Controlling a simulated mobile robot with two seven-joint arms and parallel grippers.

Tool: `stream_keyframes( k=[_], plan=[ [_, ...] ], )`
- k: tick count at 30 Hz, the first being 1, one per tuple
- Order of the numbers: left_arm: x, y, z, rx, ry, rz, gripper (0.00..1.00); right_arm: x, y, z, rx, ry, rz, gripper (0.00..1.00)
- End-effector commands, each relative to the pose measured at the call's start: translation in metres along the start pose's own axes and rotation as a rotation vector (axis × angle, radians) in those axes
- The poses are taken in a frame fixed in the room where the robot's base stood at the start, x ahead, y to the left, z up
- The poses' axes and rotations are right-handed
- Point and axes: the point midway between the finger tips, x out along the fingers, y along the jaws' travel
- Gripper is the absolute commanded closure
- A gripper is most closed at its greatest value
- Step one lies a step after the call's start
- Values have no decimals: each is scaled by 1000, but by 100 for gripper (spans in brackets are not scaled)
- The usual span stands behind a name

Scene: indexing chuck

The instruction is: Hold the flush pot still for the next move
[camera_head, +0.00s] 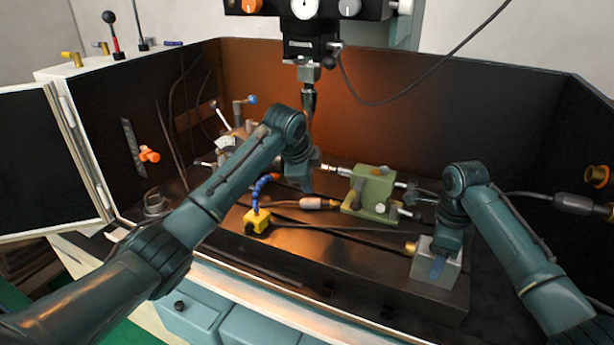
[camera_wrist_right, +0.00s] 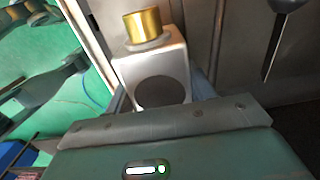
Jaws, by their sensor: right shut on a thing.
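The flush pot (camera_head: 450,276) is a grey block with a brass fitting on its left side. It sits at the front right of the machine table. My right gripper (camera_head: 438,268) reaches down onto it from above. In the right wrist view the pot (camera_wrist_right: 178,55) shows a dark round opening and the brass fitting, with finger parts on both sides of it. The right gripper is shut on it. My left gripper (camera_head: 305,184) points down near the table's middle, well away from the pot. Its fingers are too dark and small to read.
A green tailstock (camera_head: 371,190) stands behind the pot to the left. A yellow base with a blue hose (camera_head: 257,219) stands further left. The machine head (camera_head: 305,45) hangs above the table. Cables and dark enclosure walls surround the area. Bare table (camera_head: 350,262) lies left of the pot.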

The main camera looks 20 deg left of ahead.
Motion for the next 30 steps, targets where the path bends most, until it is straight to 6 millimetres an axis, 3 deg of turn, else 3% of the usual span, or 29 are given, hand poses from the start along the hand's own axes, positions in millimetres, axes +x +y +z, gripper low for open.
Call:
stream_keyframes(
  k=[5,6,14,23,30],
  plan=[
    [0,0,0,0,0,0,65,3,2,0,1,1,7,73],
    [0,0,0,0,0,0,65,3,2,0,1,1,7,42],
    [0,0,0,0,0,0,65,2,1,0,0,1,4,21],
    [0,0,0,0,1,0,65,-2,0,0,0,0,1,20],
    [0,0,0,0,1,0,65,-40,0,1,0,-3,-3,20]
  ],
)
